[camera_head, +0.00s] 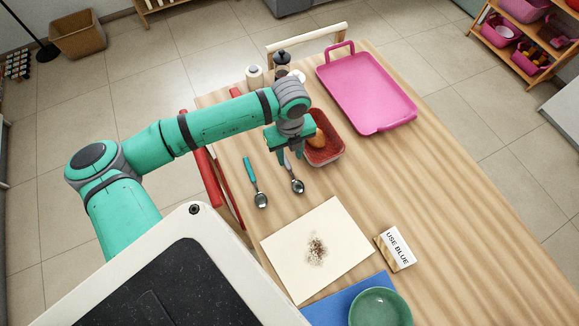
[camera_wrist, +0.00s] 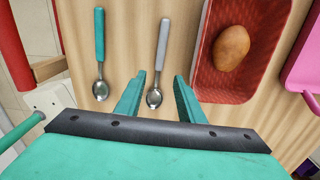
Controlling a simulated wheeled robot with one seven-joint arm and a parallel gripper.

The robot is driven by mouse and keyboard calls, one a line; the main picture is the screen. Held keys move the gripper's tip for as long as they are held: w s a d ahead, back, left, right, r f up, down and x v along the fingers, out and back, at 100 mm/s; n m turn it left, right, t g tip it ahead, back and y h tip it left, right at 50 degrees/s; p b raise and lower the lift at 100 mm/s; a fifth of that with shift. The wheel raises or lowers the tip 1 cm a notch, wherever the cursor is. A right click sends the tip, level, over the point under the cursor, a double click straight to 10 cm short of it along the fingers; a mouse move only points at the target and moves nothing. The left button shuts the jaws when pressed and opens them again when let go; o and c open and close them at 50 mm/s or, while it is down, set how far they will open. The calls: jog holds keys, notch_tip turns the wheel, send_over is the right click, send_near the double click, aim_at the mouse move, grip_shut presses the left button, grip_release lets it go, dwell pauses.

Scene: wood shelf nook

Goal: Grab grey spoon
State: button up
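The grey spoon (camera_wrist: 162,47) lies on the wooden table, and its bowl sits between my open fingertips in the wrist view. In the head view its bowl (camera_head: 297,187) shows just below my gripper (camera_head: 283,157), which hides part of the handle. My gripper also shows in the wrist view (camera_wrist: 158,88), with its fingers apart on either side of the spoon. I cannot tell how high the fingertips are above the table. A teal-handled spoon (camera_wrist: 99,45) lies to the left; it also shows in the head view (camera_head: 250,175).
A red basket (camera_wrist: 235,86) with a brown potato-like item (camera_wrist: 231,47) stands close at right. A pink tray (camera_head: 365,88) lies behind it. Paper with dark specks (camera_head: 290,255), a "USE BLUE" block (camera_head: 396,250) and a green bowl (camera_head: 380,308) are nearer.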

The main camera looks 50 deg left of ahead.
aim_at(289, 168)
jog(key=shift+s+f, duration=0.15)
jog(key=shift+f, duration=2.85)
grip_shut()
